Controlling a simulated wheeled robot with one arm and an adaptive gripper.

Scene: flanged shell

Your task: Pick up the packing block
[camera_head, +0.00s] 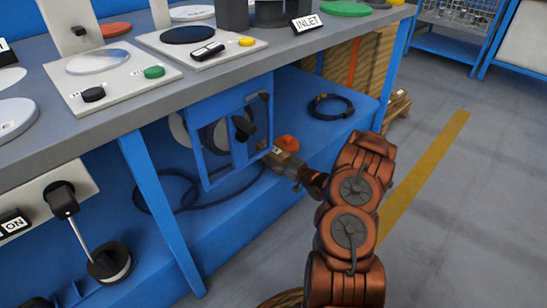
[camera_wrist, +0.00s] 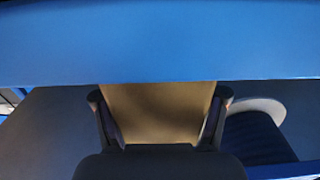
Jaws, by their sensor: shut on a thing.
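The packing block, a tan, flat-faced piece (camera_wrist: 160,108), sits between the two dark fingers of my gripper (camera_wrist: 160,95) in the wrist view. The fingers are closed against its left and right sides. Its far edge meets a blue surface that fills the top of that view. In the head view my gripper (camera_head: 289,167) is at the right side of a blue frame under the workbench. A small tan patch shows there, but the block is too small and covered to make out clearly.
The blue frame (camera_head: 197,153) with a dark knob hangs below the grey bench top (camera_head: 130,110). A blue lower shelf (camera_head: 250,215) holds black cable, with a cable coil (camera_head: 331,106) at right. A blue leg (camera_head: 160,210) stands left. The floor at right is clear.

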